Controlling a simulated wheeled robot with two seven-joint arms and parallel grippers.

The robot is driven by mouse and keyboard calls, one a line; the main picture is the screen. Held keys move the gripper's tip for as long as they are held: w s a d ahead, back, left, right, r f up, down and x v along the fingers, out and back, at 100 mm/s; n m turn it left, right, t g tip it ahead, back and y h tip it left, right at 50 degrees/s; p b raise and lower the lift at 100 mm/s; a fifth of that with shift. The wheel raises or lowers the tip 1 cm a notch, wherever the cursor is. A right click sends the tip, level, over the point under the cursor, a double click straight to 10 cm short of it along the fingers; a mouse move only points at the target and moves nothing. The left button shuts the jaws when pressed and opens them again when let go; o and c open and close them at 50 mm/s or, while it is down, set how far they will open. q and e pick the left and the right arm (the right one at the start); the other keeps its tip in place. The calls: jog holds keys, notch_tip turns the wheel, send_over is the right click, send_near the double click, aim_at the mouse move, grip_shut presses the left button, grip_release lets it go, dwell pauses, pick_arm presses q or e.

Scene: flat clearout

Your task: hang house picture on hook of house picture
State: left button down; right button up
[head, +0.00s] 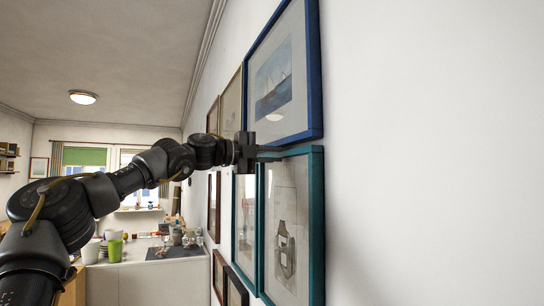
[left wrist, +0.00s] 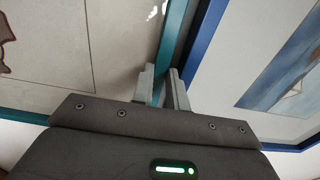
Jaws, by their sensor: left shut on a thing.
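The teal-framed picture (head: 318,225), which I take to be the house picture, is upright at the wall with a grey drawing too unclear to name. My left gripper (head: 270,153) is shut on its top frame edge. In the left wrist view the fingers (left wrist: 166,90) pinch the teal frame (left wrist: 172,40). The blue-framed boat picture (head: 312,70) is just above, its lower edge very close to the fingers. Any hook is hidden behind the pictures, and I cannot tell whether the teal frame hangs on one. My right gripper is not in view.
Another teal-framed picture (head: 245,215) is close on the left, and several more frames line the wall farther back. A counter (head: 150,275) with cups and dishes stands at the far left. The white wall (head: 430,150) on the right is bare.

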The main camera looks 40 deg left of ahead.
pick_arm(q)
jog(key=shift+s, duration=0.1)
jog(key=shift+f+b, duration=0.6)
jog(key=shift+f, duration=0.15)
jog(key=shift+p, duration=0.3)
dwell(0.4)
